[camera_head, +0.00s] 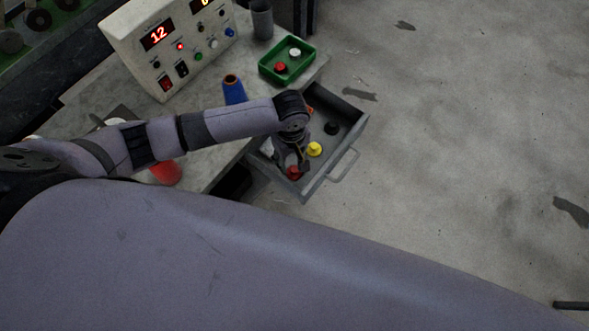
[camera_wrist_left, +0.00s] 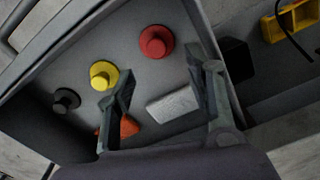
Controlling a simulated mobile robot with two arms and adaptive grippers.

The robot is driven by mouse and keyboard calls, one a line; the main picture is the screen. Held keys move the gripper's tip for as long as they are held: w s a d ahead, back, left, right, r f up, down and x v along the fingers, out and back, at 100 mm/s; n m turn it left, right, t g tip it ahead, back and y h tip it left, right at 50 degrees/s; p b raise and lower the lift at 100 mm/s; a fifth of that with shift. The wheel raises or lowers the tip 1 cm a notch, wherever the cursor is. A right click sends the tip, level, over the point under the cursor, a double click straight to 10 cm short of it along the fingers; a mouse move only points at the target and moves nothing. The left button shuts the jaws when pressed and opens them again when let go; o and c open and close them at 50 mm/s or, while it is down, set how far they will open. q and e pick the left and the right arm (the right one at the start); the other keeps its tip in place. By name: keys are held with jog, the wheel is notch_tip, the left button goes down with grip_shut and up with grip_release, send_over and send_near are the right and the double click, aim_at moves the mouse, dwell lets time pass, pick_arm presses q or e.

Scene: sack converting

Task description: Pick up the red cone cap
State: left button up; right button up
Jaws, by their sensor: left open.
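A red cap (camera_head: 293,172) with a round flange and a raised knob lies in the open grey drawer (camera_head: 357,127), near its front-left corner in the head view. In the left wrist view the red cap (camera_wrist_left: 157,41) sits just beyond the fingertips, clear of both. My left gripper (camera_head: 296,162) reaches down into the drawer. Its fingers (camera_wrist_left: 162,68) are spread apart with nothing between the tips. Another red cap (camera_head: 280,67) is in the green tray (camera_head: 266,70) on the table. My right gripper is not in view.
The drawer also holds a yellow cap (camera_head: 314,149), a black cap (camera_head: 331,128), an orange piece (camera_wrist_left: 128,127) and a pale block (camera_wrist_left: 172,104). The drawer walls stand close around my gripper. A control box (camera_head: 140,50), blue cone (camera_head: 234,92) and red cone (camera_head: 167,172) stand on the table.

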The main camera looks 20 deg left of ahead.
aim_at(294, 168)
pick_arm(q)
jog(key=shift+s+d+f, duration=0.1)
jog(key=shift+d+f, duration=0.05)
jog(key=shift+f, duration=0.75)
jog(key=shift+s+d+f, duration=0.1)
jog(key=shift+d+f, duration=0.05)
jog(key=shift+f, duration=0.8)
jog(key=shift+d+f, duration=0.15)
jog(key=shift+f, duration=0.75)
jog(key=shift+c, duration=0.2)
jog(key=c, duration=0.6)
jog(key=shift+o, duration=0.2)
jog(key=shift+r, duration=0.1)
